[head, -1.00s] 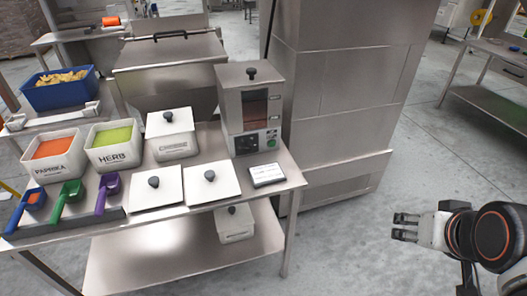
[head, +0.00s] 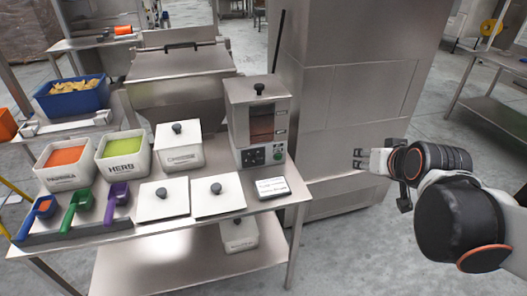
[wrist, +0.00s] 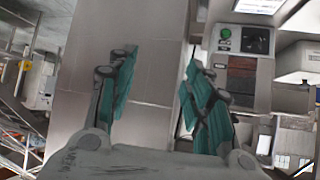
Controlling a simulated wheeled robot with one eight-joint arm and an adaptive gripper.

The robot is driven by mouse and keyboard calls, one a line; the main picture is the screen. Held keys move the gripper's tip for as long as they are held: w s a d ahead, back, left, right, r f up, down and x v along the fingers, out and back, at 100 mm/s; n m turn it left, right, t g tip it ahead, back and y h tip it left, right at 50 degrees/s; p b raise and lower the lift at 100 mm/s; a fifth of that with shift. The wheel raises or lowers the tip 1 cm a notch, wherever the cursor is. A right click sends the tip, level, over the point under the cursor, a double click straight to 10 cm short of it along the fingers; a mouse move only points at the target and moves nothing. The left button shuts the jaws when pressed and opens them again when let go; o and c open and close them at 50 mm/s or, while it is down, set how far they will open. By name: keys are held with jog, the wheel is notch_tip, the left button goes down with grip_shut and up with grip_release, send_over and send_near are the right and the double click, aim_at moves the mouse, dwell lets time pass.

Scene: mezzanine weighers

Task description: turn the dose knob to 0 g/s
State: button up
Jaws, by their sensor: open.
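The steel dispenser (head: 257,108) stands at the back right of the steel table, with a dark window and a control panel low on its front. The dose knob sits on the dark panel (head: 252,157), left of a green button (head: 278,148); its pointer is too small to read. In the wrist view the dispenser appears upside down, with the dark knob panel (wrist: 257,40) beside the green button (wrist: 225,33). My gripper (head: 358,159) is open and empty, to the right of the dispenser and apart from it. Its teal-padded fingers (wrist: 160,72) show in the wrist view.
Lids (head: 218,205), a cheese bin (head: 178,152), herb (head: 123,165) and paprika (head: 62,174) bins, and coloured scoops fill the table's left. A tall steel cabinet (head: 345,80) stands behind my gripper. Open floor lies at right.

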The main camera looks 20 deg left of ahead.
jog(key=w+a+f+n+t+y+p, duration=0.1)
jog(key=w+a+f+y, duration=0.1)
jog(key=w+a, duration=0.6)
jog(key=n+y+b, duration=0.2)
jog(key=n+y, duration=0.1)
jog(key=n, duration=0.1)
send_near(255, 163)
jog(key=b+x, duration=0.3)
jog(key=x, duration=0.3)
jog(key=shift+w+a+f+b, duration=0.15)
jog(key=shift+w+f+b, duration=0.1)
jog(key=shift+b, duration=0.05)
jog(key=shift+x, duration=0.8)
jog(key=shift+r, duration=0.1)
jog(key=c, duration=1)
